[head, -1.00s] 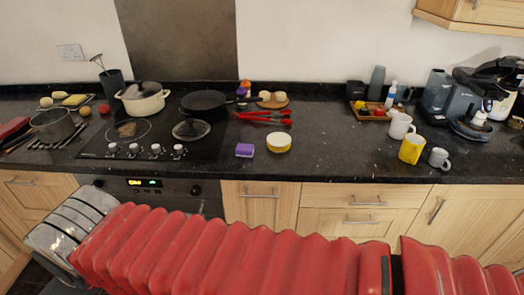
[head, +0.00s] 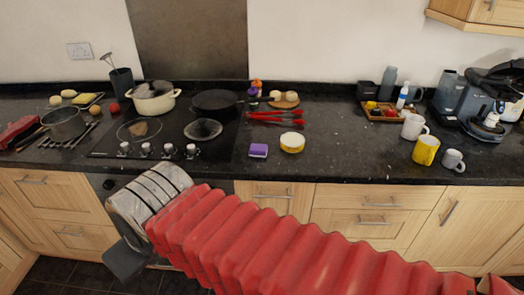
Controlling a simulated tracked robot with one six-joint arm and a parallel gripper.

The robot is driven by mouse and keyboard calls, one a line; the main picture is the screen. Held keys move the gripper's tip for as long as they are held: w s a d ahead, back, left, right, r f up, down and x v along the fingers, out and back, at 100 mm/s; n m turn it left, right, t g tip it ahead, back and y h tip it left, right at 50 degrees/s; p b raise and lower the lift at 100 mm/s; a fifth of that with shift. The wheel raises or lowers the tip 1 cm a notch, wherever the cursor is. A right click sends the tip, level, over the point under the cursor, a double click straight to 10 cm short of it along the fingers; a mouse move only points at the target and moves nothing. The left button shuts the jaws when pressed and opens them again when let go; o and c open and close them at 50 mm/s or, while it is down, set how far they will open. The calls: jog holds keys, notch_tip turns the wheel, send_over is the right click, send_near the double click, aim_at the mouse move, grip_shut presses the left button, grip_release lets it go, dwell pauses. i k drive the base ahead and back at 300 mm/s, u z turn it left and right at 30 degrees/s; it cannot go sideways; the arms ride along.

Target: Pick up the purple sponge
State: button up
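The purple sponge (head: 258,150) lies on the dark granite counter (head: 330,155) near its front edge, just right of the hob. It looks like a small block with a lighter strip along its front side. My arm, in a red ribbed sleeve, crosses the bottom of the head view. Its silver ringed end points left, in front of the oven, lower than the counter top and left of the sponge. A dark flat part of my gripper (head: 125,262) shows below that end. The fingertips cannot be made out. Nothing covers the sponge.
A round yellow-and-white tub (head: 292,142) stands close right of the sponge. Red-handled utensils (head: 275,117) lie behind it. A glass lid (head: 203,130) rests on the hob to its left. Mugs (head: 425,150) stand further right. The counter between tub and mugs is clear.

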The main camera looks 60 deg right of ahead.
aim_at(257, 150)
jog(key=u, duration=0.05)
jog(key=i, duration=1)
jog(key=z, duration=0.05)
